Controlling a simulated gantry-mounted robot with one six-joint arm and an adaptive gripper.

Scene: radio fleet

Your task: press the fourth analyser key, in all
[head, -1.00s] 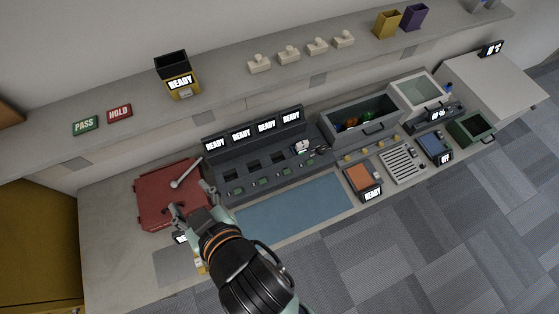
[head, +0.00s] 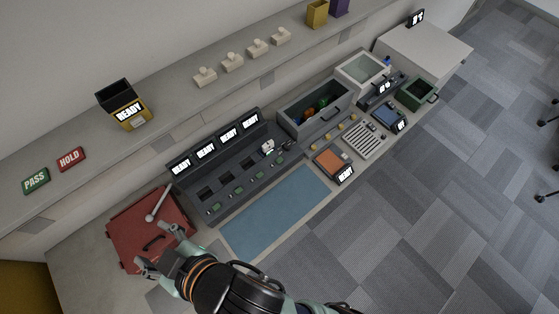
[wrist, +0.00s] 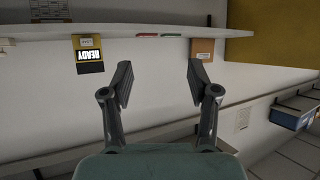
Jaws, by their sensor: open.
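A dark grey station (head: 225,168) with a row of READY screens stands along the counter in the head view. Small green keys (head: 239,190) line its front edge, and a small white item (head: 267,147) sits at its right-hand bay. Which unit is the analyser I cannot tell for certain. My gripper (head: 158,247) is open and empty over the front right part of a red case, left of the station and apart from the keys. In the wrist view the open fingers (wrist: 160,82) have nothing between them. The keys do not show there.
The red case (head: 128,222) has a pale handle-like rod on it. A blue mat (head: 275,212) lies before the station. To its right are a grey bin (head: 292,120), an orange-topped device (head: 328,162) and a slotted tray (head: 364,140). A shelf (head: 165,110) runs behind.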

